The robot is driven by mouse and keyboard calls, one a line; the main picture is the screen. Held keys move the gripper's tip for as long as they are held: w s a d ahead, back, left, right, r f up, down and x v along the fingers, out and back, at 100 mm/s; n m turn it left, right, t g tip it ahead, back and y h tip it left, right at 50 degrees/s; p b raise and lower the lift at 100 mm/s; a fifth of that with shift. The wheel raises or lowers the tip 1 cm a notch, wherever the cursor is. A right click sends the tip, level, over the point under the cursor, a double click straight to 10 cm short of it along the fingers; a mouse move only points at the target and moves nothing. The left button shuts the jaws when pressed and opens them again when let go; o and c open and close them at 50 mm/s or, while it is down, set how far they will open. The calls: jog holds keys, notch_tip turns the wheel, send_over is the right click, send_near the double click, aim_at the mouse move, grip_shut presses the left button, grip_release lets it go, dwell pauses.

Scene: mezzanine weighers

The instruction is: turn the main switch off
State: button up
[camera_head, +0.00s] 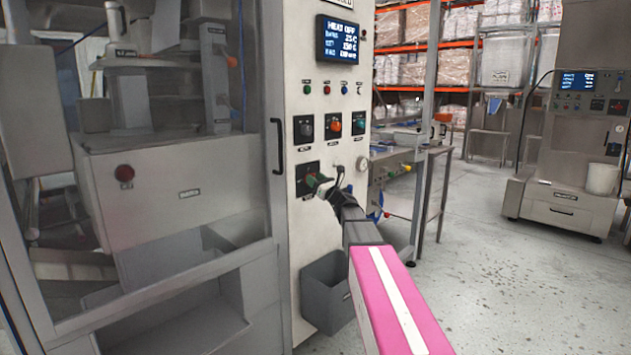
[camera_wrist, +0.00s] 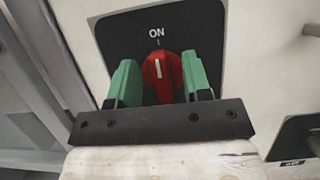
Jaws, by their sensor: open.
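The main switch is a red rotary knob (camera_wrist: 162,74) on a black plate (camera_wrist: 205,30), seen in the wrist view. Its white mark points up to the word ON. My gripper (camera_wrist: 159,82) is open, with one green finger on each side of the knob. I cannot tell whether the fingers touch it. In the head view my gripper (camera_head: 318,183) is at the lower black plate (camera_head: 303,169) on the white control panel (camera_head: 300,230), and it hides the knob there.
Above are three other switches (camera_head: 333,125), small buttons and a display (camera_head: 338,42) reading HEAT OFF. A grey bin (camera_head: 325,292) stands below the panel. A door handle (camera_head: 278,146) is to the left. Open floor (camera_head: 500,290) lies to the right.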

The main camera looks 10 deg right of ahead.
grip_shut()
jog(key=shift+n, duration=0.4)
jog(key=shift+s+a+f+n+g+y, duration=0.25)
jog(key=shift+n+g, duration=1.25)
jog(key=shift+n, duration=2.1)
jog(key=shift+w+d+f+n+g+y, duration=0.1)
jog(key=shift+n+g+y, duration=0.4)
jog(key=shift+n+g, duration=2.05)
jog(key=shift+s+a+f+n+g+y, duration=0.15)
jog(key=shift+n+g+y, duration=0.25)
jog(key=shift+n, duration=4.25)
